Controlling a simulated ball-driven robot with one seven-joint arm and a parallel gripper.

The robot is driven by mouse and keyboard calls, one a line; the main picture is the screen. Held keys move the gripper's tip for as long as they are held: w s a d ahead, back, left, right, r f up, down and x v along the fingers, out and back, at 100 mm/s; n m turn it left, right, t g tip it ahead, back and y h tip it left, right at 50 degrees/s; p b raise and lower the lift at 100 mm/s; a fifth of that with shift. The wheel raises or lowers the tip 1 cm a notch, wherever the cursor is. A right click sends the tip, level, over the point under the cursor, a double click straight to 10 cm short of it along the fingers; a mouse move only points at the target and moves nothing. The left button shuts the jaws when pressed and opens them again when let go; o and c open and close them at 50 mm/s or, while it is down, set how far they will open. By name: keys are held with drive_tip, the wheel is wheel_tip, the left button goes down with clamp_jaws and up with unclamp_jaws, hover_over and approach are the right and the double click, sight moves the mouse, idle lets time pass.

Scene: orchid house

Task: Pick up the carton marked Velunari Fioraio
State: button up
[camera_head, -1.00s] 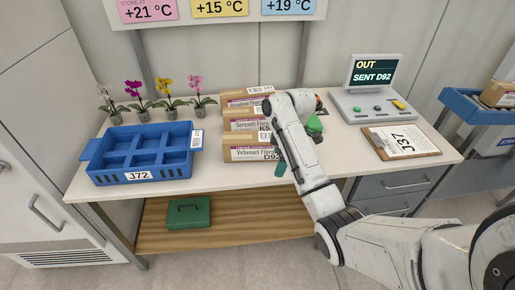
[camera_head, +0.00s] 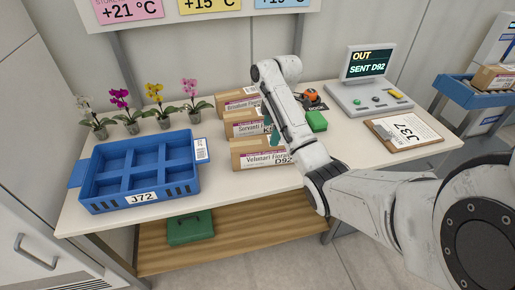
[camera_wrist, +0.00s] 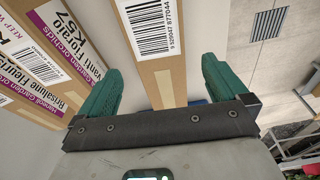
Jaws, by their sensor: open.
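The carton marked Velunari Fioraio (camera_head: 250,161), D92, is the front one of three brown cartons on the table. In the wrist view, a carton end with a barcode (camera_wrist: 155,60) lies between the fingers; by its place in the row it is the Velunari carton, its name not showing there. My gripper (camera_wrist: 162,85) is open, its green fingers on either side of this carton, with gaps visible. In the head view my arm hides part of the cartons' right ends, and only a bit of green finger shows at the front carton's upper right.
A blue compartment tray J72 (camera_head: 140,198) is left, with potted orchids (camera_head: 130,125) behind. A green block (camera_head: 316,121), a console (camera_head: 368,97) and a clipboard J37 (camera_head: 405,133) are right.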

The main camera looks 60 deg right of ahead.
sight(266, 149)
drive_tip(key=f, duration=0.3)
drive_tip(key=w+f, duration=0.1)
drive_tip(key=f, duration=0.6)
drive_tip(key=shift+w+a+f+p, duration=0.15)
drive_tip(key=shift+a+p, duration=0.15)
drive_tip(key=shift+a, duration=0.05)
drive_tip(key=shift+c, duration=0.4)
drive_tip(key=c, duration=1.2)
